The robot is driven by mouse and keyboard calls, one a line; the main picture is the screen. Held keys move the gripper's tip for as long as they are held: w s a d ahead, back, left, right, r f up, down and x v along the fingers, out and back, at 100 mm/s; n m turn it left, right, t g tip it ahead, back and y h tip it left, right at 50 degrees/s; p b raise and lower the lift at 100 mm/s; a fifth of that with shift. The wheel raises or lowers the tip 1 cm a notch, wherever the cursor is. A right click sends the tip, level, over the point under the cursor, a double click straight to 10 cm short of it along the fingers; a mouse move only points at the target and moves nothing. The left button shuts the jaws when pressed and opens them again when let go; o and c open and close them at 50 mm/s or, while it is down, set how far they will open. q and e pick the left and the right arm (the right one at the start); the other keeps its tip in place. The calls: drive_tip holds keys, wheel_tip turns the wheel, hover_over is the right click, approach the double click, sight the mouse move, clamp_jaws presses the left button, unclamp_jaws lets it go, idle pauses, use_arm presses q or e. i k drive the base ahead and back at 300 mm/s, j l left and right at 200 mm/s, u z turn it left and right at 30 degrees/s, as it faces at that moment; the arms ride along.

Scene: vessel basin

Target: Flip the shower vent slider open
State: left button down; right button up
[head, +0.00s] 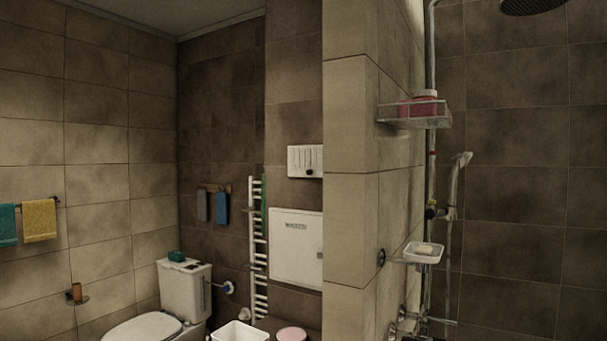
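A small white slotted vent plate (305,161) is on the dark tiled wall, left of the light tiled partition. It has several upright slots and a small dark mark low on its face. I cannot tell from here which part is the slider or whether it is open. Neither of my grippers is in view.
A white panel (295,252) is on the wall below the vent. A white towel radiator (258,250) stands left of it. The partition (349,200) separates this wall from the shower pipe (431,150). A toilet (185,290), white bin (240,332) and pink-topped container (291,334) stand low.

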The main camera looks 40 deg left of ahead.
sight(309, 172)
drive_tip(key=i+j+z, duration=0.15)
drive_tip(key=j, duration=0.65)
drive_tip(key=i+j+z, duration=0.15)
drive_tip(key=j, duration=0.7)
drive_tip(key=i+j+z, duration=0.2)
drive_tip(key=j, duration=0.65)
drive_tip(key=j+z, duration=0.15)
drive_tip(key=j, duration=0.65)
